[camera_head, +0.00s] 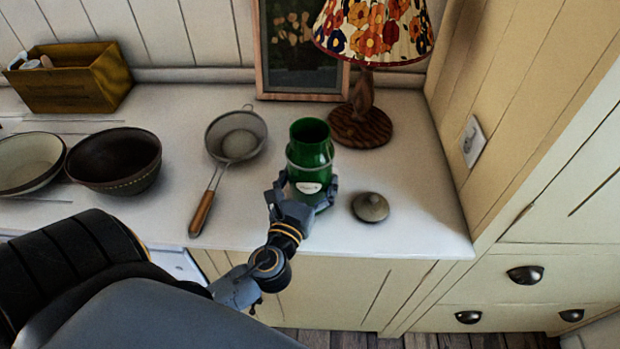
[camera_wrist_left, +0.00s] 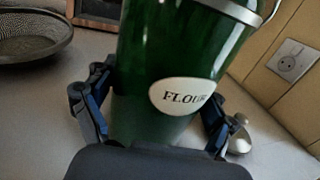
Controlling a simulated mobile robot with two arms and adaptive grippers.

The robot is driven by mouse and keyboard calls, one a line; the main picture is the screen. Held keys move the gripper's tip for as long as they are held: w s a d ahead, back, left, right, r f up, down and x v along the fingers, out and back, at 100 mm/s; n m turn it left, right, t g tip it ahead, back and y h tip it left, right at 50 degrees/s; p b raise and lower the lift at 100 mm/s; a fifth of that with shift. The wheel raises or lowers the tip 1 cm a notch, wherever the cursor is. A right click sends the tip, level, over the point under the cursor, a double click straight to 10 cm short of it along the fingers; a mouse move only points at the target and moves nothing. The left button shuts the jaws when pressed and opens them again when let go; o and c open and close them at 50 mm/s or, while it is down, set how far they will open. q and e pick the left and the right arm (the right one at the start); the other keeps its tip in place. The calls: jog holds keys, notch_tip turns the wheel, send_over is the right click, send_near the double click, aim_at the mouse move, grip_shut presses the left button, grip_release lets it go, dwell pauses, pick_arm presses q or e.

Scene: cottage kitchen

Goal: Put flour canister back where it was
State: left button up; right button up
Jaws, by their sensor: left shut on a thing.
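The green flour canister (camera_head: 310,150) is upright and lidless, with a metal band and a pale label. My left gripper (camera_head: 303,197) is shut around its lower part, near the front of the white counter. I cannot tell whether the canister's base touches the counter. In the left wrist view the canister (camera_wrist_left: 175,75) fills the middle, its label reading "FLOUR", with a finger of my left gripper (camera_wrist_left: 150,118) on each side. A round knobbed lid (camera_head: 370,207) lies on the counter just right of the canister. My right gripper is not in view.
A sieve (camera_head: 236,135) with a wooden handle lies left of the canister. Two bowls and a yellow wooden box (camera_head: 70,80) are farther left. A lamp (camera_head: 361,125) and a picture frame (camera_head: 262,60) stand behind. The counter (camera_head: 425,215) is bare right of the lid.

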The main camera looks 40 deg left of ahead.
pick_arm(q)
jog(key=o, duration=1.4)
jog(key=shift+f, duration=0.1)
jog(key=shift+o, duration=1.3)
jog(key=shift+s, duration=0.1)
jog(key=b+v, duration=0.3)
jog(key=v, duration=0.7)
jog(key=shift+s+d+b, duration=0.15)
jog(key=shift+s+b, duration=0.15)
jog(key=shift+b, duration=0.1)
jog(key=shift+s+d, duration=0.15)
jog(key=shift+s, duration=0.35)
jog(key=shift+s+r, duration=0.1)
jog(key=shift+r, duration=0.15)
